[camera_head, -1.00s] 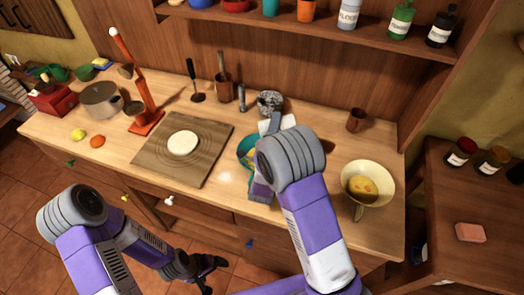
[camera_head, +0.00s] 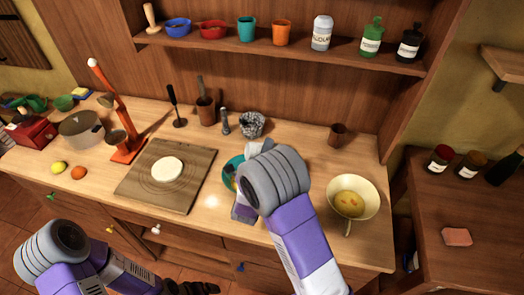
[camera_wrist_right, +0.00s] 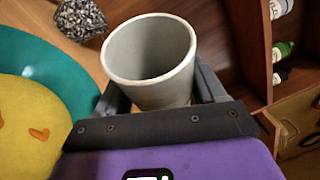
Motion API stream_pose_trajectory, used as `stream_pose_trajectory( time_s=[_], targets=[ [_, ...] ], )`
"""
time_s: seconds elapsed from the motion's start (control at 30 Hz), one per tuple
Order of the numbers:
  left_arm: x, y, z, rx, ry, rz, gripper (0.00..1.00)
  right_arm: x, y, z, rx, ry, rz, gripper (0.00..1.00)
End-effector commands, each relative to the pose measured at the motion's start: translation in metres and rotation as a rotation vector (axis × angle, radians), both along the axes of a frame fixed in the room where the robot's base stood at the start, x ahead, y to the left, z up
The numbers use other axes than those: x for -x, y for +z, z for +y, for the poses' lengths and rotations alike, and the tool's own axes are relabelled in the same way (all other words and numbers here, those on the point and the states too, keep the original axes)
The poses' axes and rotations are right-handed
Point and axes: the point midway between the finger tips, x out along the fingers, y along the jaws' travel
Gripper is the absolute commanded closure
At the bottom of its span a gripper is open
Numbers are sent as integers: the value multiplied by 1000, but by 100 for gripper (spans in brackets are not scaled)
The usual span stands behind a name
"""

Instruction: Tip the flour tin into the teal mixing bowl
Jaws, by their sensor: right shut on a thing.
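The teal mixing bowl (camera_head: 230,172) stands on the counter right of the board, largely hidden behind my right arm. In the right wrist view its teal rim (camera_wrist_right: 80,68) shows at the left, with yellow contents and orange marks inside. My right gripper (camera_wrist_right: 160,95) is shut on a pale grey, open-mouthed tin (camera_wrist_right: 150,50) beside the bowl's rim. The tin's mouth faces the wrist camera; its inside looks grey and its bottom cannot be made out. In the head view my right wrist hides most of the grip. My left gripper (camera_head: 198,288) is low at the bottom edge, dark and partly cut off.
A grey mottled pot (camera_head: 252,124) stands behind the bowl. A cream pan (camera_head: 353,197) with yellow contents is to the right. A wooden board (camera_head: 190,188) with a white disc lies left. A labelled grey-white container (camera_head: 322,33) stands on the shelf (camera_head: 280,53).

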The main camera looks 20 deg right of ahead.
Motion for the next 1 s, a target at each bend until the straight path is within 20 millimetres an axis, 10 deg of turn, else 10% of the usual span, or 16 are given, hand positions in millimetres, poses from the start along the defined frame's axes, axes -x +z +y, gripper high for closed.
stream_pose_trajectory(
  time_s=[0.6, 1.0],
  targets=[
    [0, -51, 0, 0, 0, 0, 8, -3, -19, 18, -1016, 0, -169, 74],
    [0, -56, 0, 0, 0, 0, 8, -4, -17, 23, -1122, 1, -183, 74]
  ],
)
